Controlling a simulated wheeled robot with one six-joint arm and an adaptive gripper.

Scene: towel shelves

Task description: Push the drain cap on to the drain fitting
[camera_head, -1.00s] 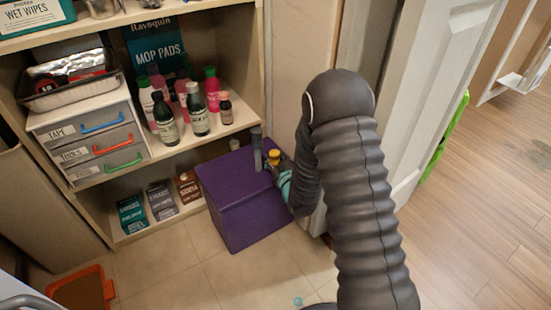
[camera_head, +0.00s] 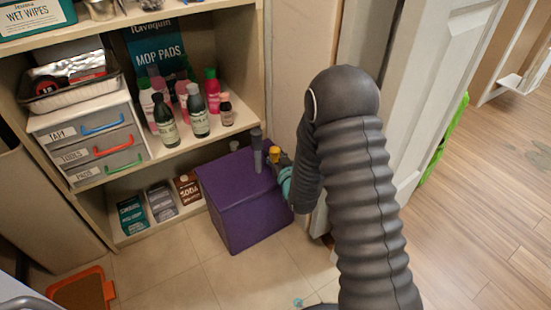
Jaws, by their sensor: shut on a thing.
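A grey upright cylinder, seemingly the drain fitting (camera_head: 258,161), stands on the purple box (camera_head: 236,209). A darker grey piece, seemingly the drain cap (camera_head: 256,136), shows at its top, in line with it. Whether the cap touches or is seated on the fitting cannot be told. My gripper (camera_head: 273,157), with yellow and teal parts showing, is just right of the fitting and shut on what seems to be the cap. My dark ribbed arm hides much of the gripper, and the fingertips are too small to see clearly.
Shelves with bottles (camera_head: 198,112), a drawer unit (camera_head: 95,140) and small boxes (camera_head: 161,200) stand to the left. A white door (camera_head: 437,80) is close on the right of my arm. An orange tray (camera_head: 82,290) lies on the floor; tiles before the purple box are clear.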

